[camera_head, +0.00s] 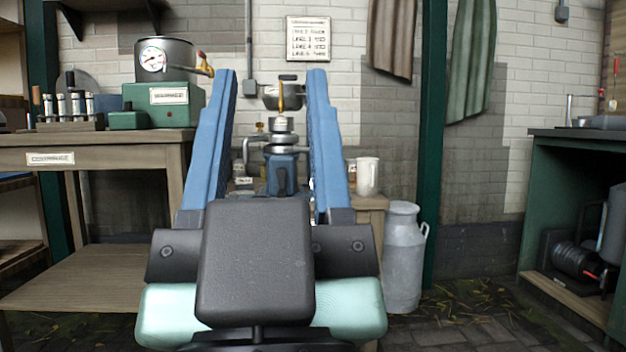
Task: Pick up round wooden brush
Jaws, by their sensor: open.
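I cannot make out a round wooden brush in the head view. My gripper (272,76) is large in the middle foreground. Its two long blue fingers stand apart and nothing shows held between them. The dark body and pale green parts of my arm sit below and hide much of the low table behind. A small brown upright piece (36,97) shows at the far left, too small to identify.
A metal separator (282,138) and white mug (367,176) stand on the low table behind my gripper. A milk churn (403,255) is right of it. A wooden bench (100,139) at left holds a gauged pot (165,60).

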